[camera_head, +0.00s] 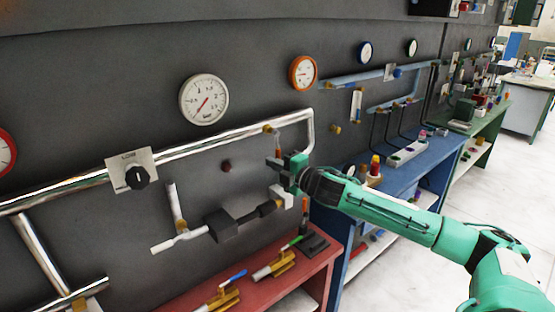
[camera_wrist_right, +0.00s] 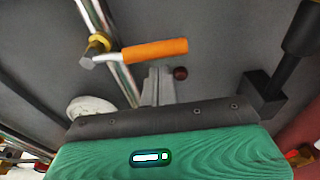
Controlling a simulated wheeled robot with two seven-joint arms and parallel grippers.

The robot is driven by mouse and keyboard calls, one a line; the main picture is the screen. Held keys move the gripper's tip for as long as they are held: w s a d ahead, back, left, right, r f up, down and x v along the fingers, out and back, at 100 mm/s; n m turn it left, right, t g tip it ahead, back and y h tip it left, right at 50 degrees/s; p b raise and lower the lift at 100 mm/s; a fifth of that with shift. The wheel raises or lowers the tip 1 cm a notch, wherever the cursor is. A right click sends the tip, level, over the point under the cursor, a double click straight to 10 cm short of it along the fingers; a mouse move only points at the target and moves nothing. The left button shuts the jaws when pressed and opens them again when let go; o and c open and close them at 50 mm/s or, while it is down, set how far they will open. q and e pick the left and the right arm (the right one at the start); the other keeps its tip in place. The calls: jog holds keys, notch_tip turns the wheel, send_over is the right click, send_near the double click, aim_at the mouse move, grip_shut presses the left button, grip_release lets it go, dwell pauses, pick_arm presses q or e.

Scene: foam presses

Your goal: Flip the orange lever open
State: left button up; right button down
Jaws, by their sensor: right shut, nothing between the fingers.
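The orange lever (camera_wrist_right: 155,50) shows in the right wrist view, joined by a silver stem to a brass fitting (camera_wrist_right: 98,42) on a chrome pipe. My right gripper (camera_head: 273,162) is shut and empty, just below the lever by the wall. In the wrist view its fingertips (camera_wrist_right: 157,72) sit right beside the lever's middle; I cannot tell whether they touch it. My left gripper is not in view.
The dark wall carries a white gauge (camera_head: 204,99), an orange gauge (camera_head: 302,72) and a black knob (camera_head: 137,178). A dark red button (camera_head: 227,165) is left of my gripper. A black box valve (camera_head: 229,220) and red bench (camera_head: 322,262) lie below. The aisle at right is clear.

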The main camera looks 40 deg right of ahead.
jog(key=shift+d, duration=0.5)
